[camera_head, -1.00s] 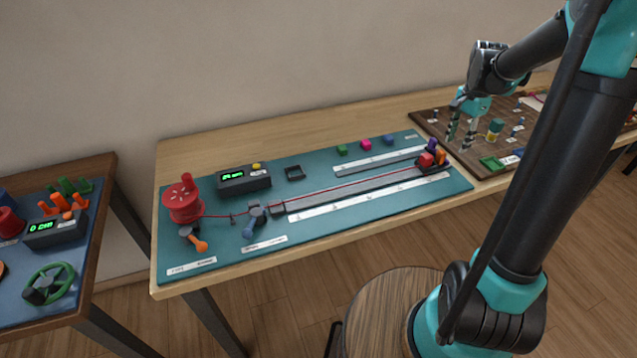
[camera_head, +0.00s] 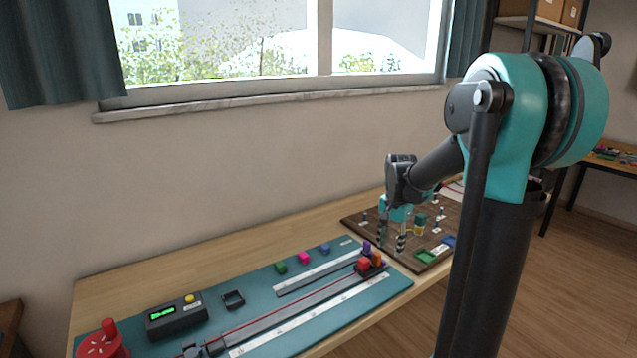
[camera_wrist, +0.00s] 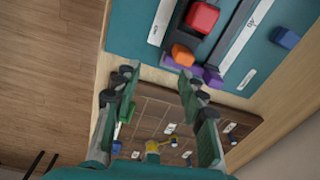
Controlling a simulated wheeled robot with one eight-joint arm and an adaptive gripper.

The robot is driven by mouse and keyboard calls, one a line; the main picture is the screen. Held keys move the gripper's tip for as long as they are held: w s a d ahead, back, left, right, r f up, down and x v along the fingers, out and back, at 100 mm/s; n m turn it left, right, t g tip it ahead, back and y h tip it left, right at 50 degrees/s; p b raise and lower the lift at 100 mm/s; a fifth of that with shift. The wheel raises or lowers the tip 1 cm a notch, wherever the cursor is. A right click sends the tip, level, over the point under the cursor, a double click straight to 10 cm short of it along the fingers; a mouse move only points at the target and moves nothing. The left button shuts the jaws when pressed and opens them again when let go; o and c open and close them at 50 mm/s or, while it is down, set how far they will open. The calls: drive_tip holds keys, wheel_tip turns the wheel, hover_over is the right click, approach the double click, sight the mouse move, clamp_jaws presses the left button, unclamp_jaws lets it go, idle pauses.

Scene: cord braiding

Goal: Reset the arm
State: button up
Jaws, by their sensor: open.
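My gripper (camera_head: 393,240) is open and empty in the head view, pointing down above the left part of the brown board (camera_head: 351,219). In the wrist view its two fingers (camera_wrist: 158,85) stand wide apart with nothing between them. The teal mat (camera_head: 330,313) lies to its left, with a slide carrying a red block (camera_head: 364,264), an orange piece (camera_head: 376,259) and a purple piece (camera_head: 367,247) at its right end. The red block (camera_wrist: 202,18) and orange piece (camera_wrist: 183,55) also show beyond the fingertips in the wrist view.
A red cord runs along the rail to the red reel (camera_head: 102,343), cut off at the bottom left. A dark device (camera_head: 176,318) with a green display stands on the mat. Green, pink and blue cubes sit at its back. The wall and window sill (camera_head: 270,100) rise behind the table.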

drive_tip(key=s+f+n+t, duration=0.1)
drive_tip(key=s+f+n, duration=0.3)
drive_tip(key=s, duration=0.6)
drive_tip(key=s+f+n+t, duration=0.2)
drive_tip(key=s+f+n, duration=0.2)
drive_tip(key=s, duration=0.7)
drive_tip(key=shift+d+f+n+t, duration=0.2)
drive_tip(key=shift+f+n+t, duration=0.15)
drive_tip(key=shift+n, duration=0.25)
